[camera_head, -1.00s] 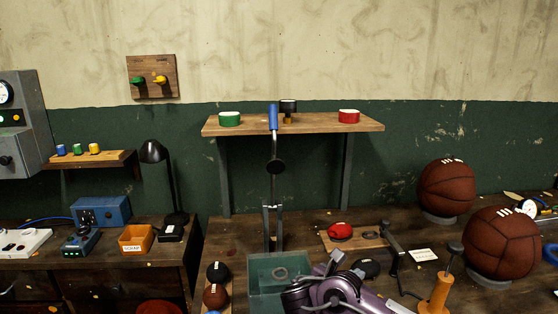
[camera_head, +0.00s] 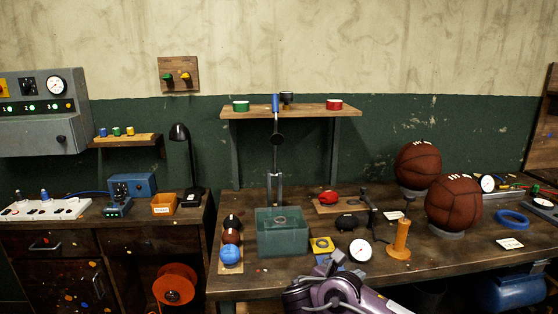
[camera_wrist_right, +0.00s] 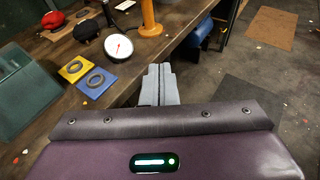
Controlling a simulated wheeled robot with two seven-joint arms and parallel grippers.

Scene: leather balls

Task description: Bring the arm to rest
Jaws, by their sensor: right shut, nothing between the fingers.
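My right arm, a purple and grey arm, comes in at the bottom of the head view. Its gripper (camera_head: 330,266) is at the front edge of the wooden workbench (camera_head: 240,286). In the right wrist view the two grey fingers (camera_wrist_right: 160,84) are together with nothing between them, beside the bench edge and over the floor side. My left gripper is not in view.
Near the gripper are a white dial gauge (camera_head: 360,250), a yellow plate with a ring (camera_head: 322,245) and a green translucent tank (camera_head: 283,236). An orange-handled tool (camera_head: 400,240) and two leather balls (camera_head: 454,203) stand to the right. Open floor (camera_wrist_right: 265,80) lies beside the bench.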

